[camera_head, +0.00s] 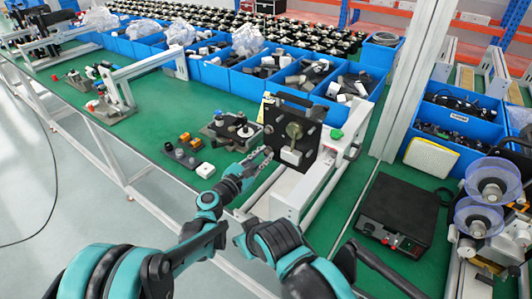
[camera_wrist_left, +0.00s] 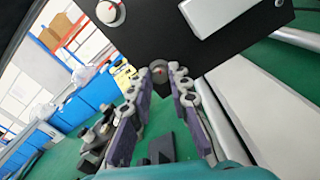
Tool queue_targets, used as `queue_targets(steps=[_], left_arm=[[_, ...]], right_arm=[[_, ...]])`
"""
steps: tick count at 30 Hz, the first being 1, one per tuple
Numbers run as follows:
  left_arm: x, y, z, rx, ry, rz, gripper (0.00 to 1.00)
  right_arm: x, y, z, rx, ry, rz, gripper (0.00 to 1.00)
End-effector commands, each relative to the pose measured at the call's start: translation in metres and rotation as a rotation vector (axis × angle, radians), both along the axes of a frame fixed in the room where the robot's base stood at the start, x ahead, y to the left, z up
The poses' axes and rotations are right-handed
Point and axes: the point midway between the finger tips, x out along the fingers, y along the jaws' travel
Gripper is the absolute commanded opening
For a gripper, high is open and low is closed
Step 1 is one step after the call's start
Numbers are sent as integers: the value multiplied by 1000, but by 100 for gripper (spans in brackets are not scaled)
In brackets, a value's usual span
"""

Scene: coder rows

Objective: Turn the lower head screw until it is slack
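A black upright plate (camera_head: 308,145) stands on a white-railed fixture on the green table, with a round metal knob and a pale block on its face. In the left wrist view the plate (camera_wrist_left: 225,50) shows an upper round knob (camera_wrist_left: 110,13) with a red mark. Lower on the plate is a small round screw head (camera_wrist_left: 159,69) with a reddish mark. My left gripper (camera_head: 267,154) is at the plate's left edge. In the left wrist view its fingertips (camera_wrist_left: 161,73) flank the lower screw closely; firm contact is not clear. My right gripper does not show.
A small base with black knobs (camera_head: 232,130) and loose dark and orange parts (camera_head: 186,148) lie left of the fixture. Blue bins (camera_head: 275,75) line the back. A black box (camera_head: 398,215) sits to the right. Bare green table lies at the left.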

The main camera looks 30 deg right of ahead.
Motion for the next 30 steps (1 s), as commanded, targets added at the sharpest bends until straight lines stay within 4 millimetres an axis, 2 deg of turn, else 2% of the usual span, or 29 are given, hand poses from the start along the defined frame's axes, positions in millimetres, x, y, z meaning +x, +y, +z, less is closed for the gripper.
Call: queue_targets(steps=[5, 19, 23, 29, 30], left_arm=[[0, 0, 0, -18, 43, 0, 0], [0, 1, 0, -298, 720, 1, 0], [0, 2, 0, -326, 787, 1, 0], [0, 1, 0, -327, 789, 1, 0], [0, 1, 0, -327, 789, 1, 26]], right_arm=[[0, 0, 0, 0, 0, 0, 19], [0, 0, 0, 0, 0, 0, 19], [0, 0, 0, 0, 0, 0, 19], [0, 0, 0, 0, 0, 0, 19], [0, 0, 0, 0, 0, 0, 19]])
